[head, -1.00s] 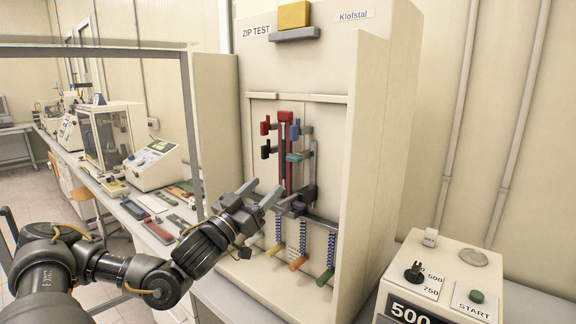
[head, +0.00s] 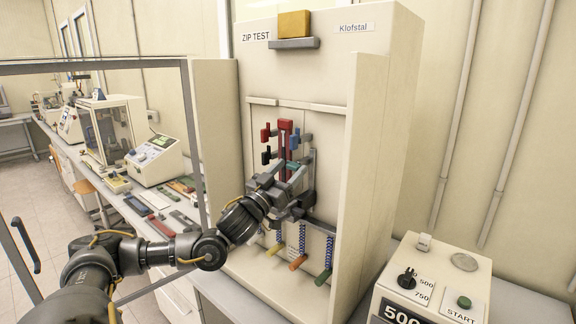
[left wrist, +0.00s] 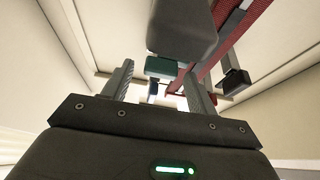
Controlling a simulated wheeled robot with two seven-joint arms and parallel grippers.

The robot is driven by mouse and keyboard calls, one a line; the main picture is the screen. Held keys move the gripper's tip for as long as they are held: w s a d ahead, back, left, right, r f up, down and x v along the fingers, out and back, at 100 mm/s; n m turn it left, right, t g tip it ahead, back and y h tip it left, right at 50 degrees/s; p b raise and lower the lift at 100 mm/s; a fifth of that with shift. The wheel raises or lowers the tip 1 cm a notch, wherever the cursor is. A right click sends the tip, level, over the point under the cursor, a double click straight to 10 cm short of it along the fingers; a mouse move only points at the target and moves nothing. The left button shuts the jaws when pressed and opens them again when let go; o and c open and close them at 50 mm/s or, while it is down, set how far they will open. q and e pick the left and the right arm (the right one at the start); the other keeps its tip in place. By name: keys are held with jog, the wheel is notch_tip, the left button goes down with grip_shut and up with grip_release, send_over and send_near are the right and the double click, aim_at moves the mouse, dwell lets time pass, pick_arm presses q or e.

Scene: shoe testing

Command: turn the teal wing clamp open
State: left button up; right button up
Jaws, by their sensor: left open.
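The teal wing clamp (head: 293,165) is on the zip tester's front, right of the red zip strip, and is partly hidden by my gripper in the head view. In the left wrist view the teal clamp (left wrist: 160,67) shows beyond the fingers, in the gap between them. My left gripper (head: 288,172) is open and empty, just in front of and below the clamp. Its two fingers stand apart in the left wrist view (left wrist: 157,84). I cannot tell whether either finger touches the clamp. My right gripper is not in view.
Red (head: 265,135), black (head: 266,157) and blue (head: 294,141) clamps sit close by. The machine's side walls (head: 355,150) flank the recess. A control box (head: 430,285) stands at the right.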

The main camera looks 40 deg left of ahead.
pick_arm(q)
jog(key=c, duration=1)
